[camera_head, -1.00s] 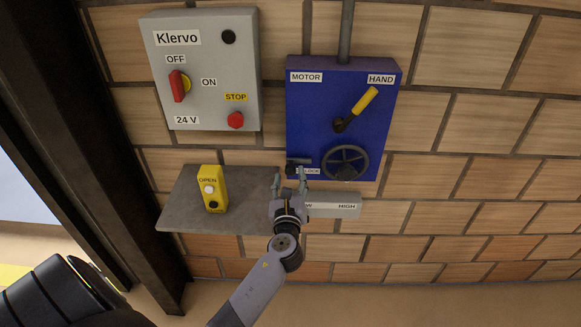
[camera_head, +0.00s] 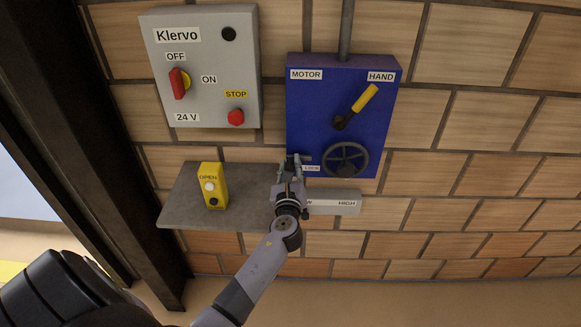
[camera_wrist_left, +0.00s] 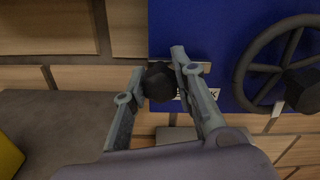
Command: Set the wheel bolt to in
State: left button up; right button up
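The wheel bolt is a black knob (camera_wrist_left: 158,82) with a grey rod, at the lower left of the blue motor box (camera_head: 335,92), beside the LOCK label (camera_head: 312,168). My left gripper (camera_head: 295,165) is at the bolt, reaching up from below. In the left wrist view its two fingers (camera_wrist_left: 160,84) stand on either side of the black knob and appear to touch it. The fingers hide part of the bolt and the label. The dark handwheel (camera_head: 345,160) is just right of the bolt, apart from the fingers. My right gripper is not in view.
A grey shelf (camera_head: 240,185) with a yellow OPEN button box (camera_head: 213,187) is left of the gripper. A grey LOW/HIGH bar (camera_head: 335,202) is close below right. A grey Klervo cabinet (camera_head: 205,65) hangs upper left. A yellow-handled lever (camera_head: 364,98) is above the wheel.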

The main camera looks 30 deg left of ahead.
aim_at(305, 155)
pick_arm(q)
grip_shut()
dwell(0.3)
jog(key=shift+w+d+b, duration=0.2)
jog(key=shift+w+d, duration=0.3)
jog(key=shift+d, duration=0.35)
jog(key=shift+w+d+b, duration=0.2)
jog(key=shift+w+d, duration=0.3)
jog(key=shift+d, duration=0.35)
jog(key=shift+o, duration=0.9)
grip_release()
jog(key=o, duration=0.4)
jog(key=shift+w+d, duration=0.1)
jog(key=shift+d, duration=0.05)
